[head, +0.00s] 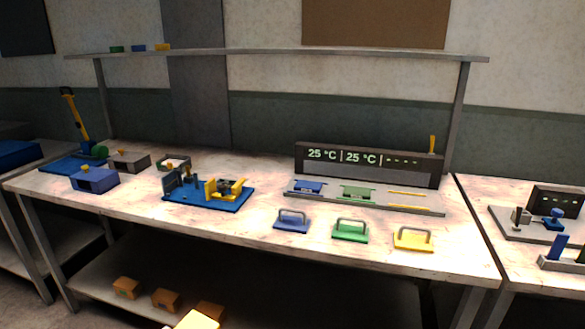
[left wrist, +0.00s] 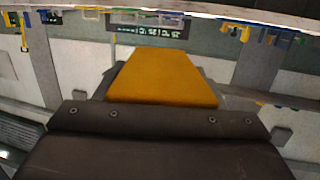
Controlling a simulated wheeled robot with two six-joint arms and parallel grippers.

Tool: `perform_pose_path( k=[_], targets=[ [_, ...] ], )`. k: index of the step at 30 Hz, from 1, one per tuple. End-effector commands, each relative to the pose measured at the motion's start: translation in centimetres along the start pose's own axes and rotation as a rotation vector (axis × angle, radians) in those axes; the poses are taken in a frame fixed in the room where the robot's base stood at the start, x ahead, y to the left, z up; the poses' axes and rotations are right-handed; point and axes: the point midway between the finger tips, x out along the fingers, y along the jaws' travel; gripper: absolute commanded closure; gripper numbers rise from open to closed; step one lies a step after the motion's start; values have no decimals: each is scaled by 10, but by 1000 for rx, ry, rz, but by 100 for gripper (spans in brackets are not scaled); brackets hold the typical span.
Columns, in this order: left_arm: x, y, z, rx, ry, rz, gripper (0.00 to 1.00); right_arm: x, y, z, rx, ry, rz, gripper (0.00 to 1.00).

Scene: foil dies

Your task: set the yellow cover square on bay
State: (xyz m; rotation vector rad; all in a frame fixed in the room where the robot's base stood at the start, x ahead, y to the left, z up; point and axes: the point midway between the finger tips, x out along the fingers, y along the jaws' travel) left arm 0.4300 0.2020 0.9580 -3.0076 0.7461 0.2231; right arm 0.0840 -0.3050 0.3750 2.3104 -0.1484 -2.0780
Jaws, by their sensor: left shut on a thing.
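My left gripper (left wrist: 160,92) shows in the left wrist view, shut on a plain orange-yellow block (left wrist: 162,76). A yellow piece (head: 198,320) at the bottom edge of the head view looks like this block, below the tabletop's front edge. A yellow cover with a grey handle (head: 414,238) lies on the table at the right, apart from any gripper. Behind it, the rack's yellow bay (head: 407,200) shows only two thin yellow strips. My right gripper is in neither view.
A blue (head: 292,220) and a green handled cover (head: 350,230) stand left of the yellow one. The display (head: 369,164) stands behind the rack. A blue fixture (head: 208,196) stands mid-table. Brown boxes (head: 165,299) lie on the lower shelf.

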Motion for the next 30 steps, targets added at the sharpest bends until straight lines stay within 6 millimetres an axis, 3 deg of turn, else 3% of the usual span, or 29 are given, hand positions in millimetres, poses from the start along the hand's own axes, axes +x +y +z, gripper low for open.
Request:
perform_pose_path(
  k=[4,8,21,27,30],
  targets=[
    [-5,4,-2,2,-1,8,60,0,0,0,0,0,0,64],
    [13,-10,3,-5,4,-18,60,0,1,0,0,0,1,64],
    [142,-88,25,-33,10,-164,60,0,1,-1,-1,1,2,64],
    [186,-104,27,-33,4,-197,60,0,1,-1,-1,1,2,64],
    [199,-107,28,-32,1,-204,60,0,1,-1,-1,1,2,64]
  ],
)
